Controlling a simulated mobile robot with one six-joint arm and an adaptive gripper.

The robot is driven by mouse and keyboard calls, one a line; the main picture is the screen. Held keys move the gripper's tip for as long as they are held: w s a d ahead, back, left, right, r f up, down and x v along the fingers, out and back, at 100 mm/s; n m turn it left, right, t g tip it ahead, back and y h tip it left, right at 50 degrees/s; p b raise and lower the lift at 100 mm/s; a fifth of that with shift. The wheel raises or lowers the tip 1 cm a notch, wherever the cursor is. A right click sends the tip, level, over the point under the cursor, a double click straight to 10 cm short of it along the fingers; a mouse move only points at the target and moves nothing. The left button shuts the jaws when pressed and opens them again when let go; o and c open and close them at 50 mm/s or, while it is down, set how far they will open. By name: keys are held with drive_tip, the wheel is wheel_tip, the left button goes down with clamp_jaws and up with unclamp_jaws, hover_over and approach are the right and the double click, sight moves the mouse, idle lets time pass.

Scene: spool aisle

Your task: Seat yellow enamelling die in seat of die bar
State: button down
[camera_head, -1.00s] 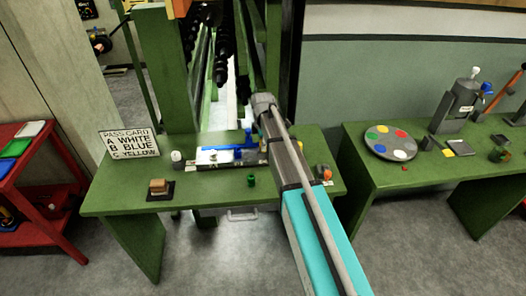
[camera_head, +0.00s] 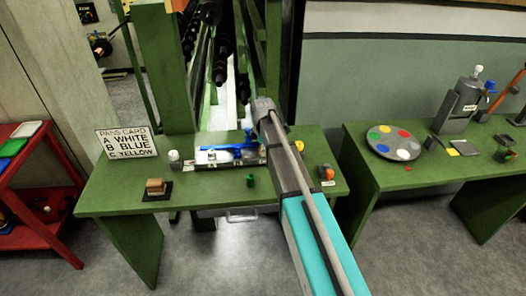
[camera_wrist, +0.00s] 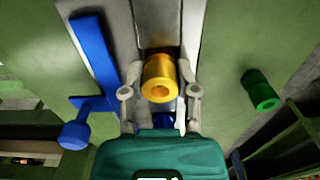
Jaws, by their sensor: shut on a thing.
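The yellow enamelling die (camera_wrist: 160,78) is a short cylinder with a hole in its end, held between the two fingers of my gripper (camera_wrist: 160,92) in the wrist view. A pale metal strip (camera_wrist: 157,22), perhaps part of the die bar, runs behind the die. I cannot tell whether the die touches it, and no seat is clearly visible. In the head view a small yellow piece (camera_head: 299,146), probably the die, shows just right of my arm, which hides my gripper. A metal bar (camera_head: 228,162) lies on the green bench, left of my arm.
A white pass card (camera_head: 126,143) and a brown block (camera_head: 155,187) are at the left.

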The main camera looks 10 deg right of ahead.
drive_tip(key=shift+f, duration=0.2)
drive_tip(key=c, duration=0.8)
unclamp_jaws()
drive_tip(key=shift+s, duration=0.1)
drive_tip(key=o, duration=0.4)
drive_tip(key=shift+o, duration=0.2)
drive_tip(key=shift+r, duration=0.1)
wheel_tip(320, 180, up, 12)
drive_tip(key=p, duration=1.2)
drive_tip(key=shift+r, duration=0.15)
